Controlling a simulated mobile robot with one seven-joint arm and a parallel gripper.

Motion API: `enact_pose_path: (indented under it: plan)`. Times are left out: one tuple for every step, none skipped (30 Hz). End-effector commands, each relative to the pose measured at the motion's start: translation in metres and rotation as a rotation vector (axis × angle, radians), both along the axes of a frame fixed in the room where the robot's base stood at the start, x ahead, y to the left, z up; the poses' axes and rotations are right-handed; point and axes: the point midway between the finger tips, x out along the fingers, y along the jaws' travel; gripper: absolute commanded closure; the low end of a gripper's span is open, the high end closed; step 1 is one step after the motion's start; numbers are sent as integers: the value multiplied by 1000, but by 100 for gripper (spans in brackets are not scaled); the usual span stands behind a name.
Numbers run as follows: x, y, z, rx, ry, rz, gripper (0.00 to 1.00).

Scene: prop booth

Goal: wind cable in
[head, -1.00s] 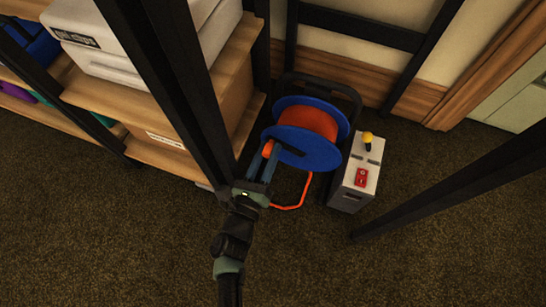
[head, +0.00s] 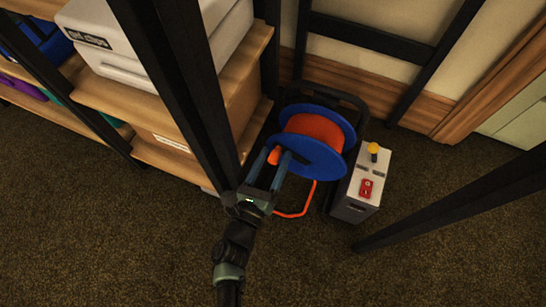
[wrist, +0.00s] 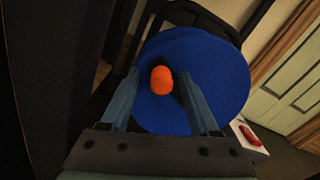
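The cable reel has a blue disc (head: 312,157) with orange cable (head: 314,129) wound behind it, on a black frame. An orange crank knob (head: 274,155) sticks out from the disc towards me. My gripper (head: 277,157) is at the knob. In the wrist view the fingers of my gripper (wrist: 160,76) are apart, one on each side of the knob (wrist: 161,80), with gaps between. Whether the tips reach past the knob is hard to tell. A length of orange cable (head: 296,214) hangs below the reel near the floor.
A grey box (head: 359,186) with a yellow-topped lever (head: 374,149) and a red switch (head: 366,188) stands right of the reel. A wooden shelf (head: 165,97) with boxes is at left. Black posts (head: 465,198) cross close by. The carpet in front is clear.

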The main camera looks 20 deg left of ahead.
Motion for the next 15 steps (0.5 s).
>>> enact_pose_path:
  plan:
    - [0,0,0,0,0,-1,38]
    - [0,0,0,0,0,-1,38]
    - [0,0,0,0,0,-1,38]
    - [0,0,0,-1,0,-1,38]
    - [-1,0,1,-1,0,-1,38]
    - [-3,0,1,-1,0,-1,38]
    - [-6,0,1,-2,1,0,38]
    - [-9,0,1,-2,1,0,38]
    - [-15,0,1,-2,2,-1,38]
    - [-19,0,2,-1,3,0,38]
    - [-25,0,2,-1,3,0,38]
    - [-34,0,2,-2,4,1,38]
    - [-40,0,2,-3,4,2,38]
    - [-47,0,2,-2,5,1,38]
    - [-57,0,3,-2,5,1,38]
